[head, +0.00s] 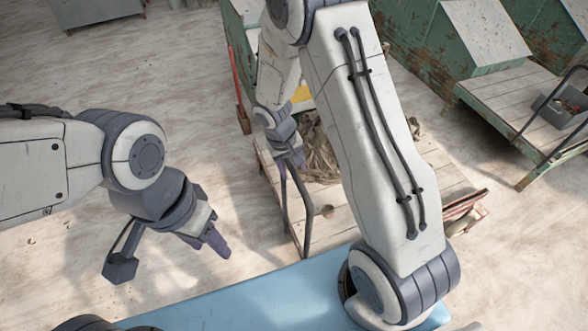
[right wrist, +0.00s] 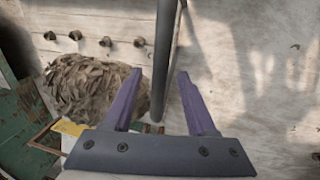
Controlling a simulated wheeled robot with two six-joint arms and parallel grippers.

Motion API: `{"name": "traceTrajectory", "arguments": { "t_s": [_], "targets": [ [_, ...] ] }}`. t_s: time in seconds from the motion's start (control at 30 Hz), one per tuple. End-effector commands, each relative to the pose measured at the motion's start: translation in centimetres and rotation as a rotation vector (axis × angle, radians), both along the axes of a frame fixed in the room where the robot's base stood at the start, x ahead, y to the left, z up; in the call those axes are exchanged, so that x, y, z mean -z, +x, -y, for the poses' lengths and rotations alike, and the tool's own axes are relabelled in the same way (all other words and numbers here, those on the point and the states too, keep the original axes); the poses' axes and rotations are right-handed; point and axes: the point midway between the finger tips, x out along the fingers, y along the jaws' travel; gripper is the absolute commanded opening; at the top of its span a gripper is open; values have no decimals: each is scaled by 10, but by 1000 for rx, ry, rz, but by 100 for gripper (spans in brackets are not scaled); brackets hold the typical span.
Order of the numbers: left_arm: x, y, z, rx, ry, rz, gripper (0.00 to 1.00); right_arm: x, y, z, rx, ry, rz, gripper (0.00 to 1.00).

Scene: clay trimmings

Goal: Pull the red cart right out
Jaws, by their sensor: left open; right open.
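The cart (head: 335,228) has a pale wooden deck with red edging at its right end and stands partly under my right arm in the head view. A heap of brown trimmings (head: 318,150) lies on it; the heap also shows in the right wrist view (right wrist: 85,88). The cart's dark handle bar (head: 305,215) rises at its near left side. My right gripper (head: 291,166) is open at the upper part of the bar. My left gripper (head: 212,240) is open and empty above the floor.
A green, worn cabinet (head: 240,40) stands behind the cart, with a red-handled tool (head: 238,85) beside it. Another wooden cart (head: 500,98) with a dark handle stands at the right. A blue surface (head: 250,305) is in front. The floor at left is clear.

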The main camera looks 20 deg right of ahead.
Motion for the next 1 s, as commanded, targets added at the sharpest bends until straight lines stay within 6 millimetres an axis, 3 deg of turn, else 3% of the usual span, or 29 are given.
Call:
{"name": "traceTrajectory", "arguments": {
  "t_s": [0.13, 0.43, 0.47, 0.6, 1.0],
  "targets": [
    [0, 0, 0, 0, 0, 0, 50, 12, 0, 2, 0, 0, -1, 57],
    [0, 0, 0, 0, 0, 0, 50, 14, 0, 2, 0, 1, 1, 57],
    [0, 0, 0, 0, 0, 0, 50, 14, 0, 2, 0, 1, 1, 49],
    [0, 0, 0, 0, 0, 0, 50, 14, 0, 2, 0, 1, 1, 0],
    [0, 0, 0, 0, 0, 0, 50, 13, 0, 2, 0, 1, 0, 0]
  ]
}}
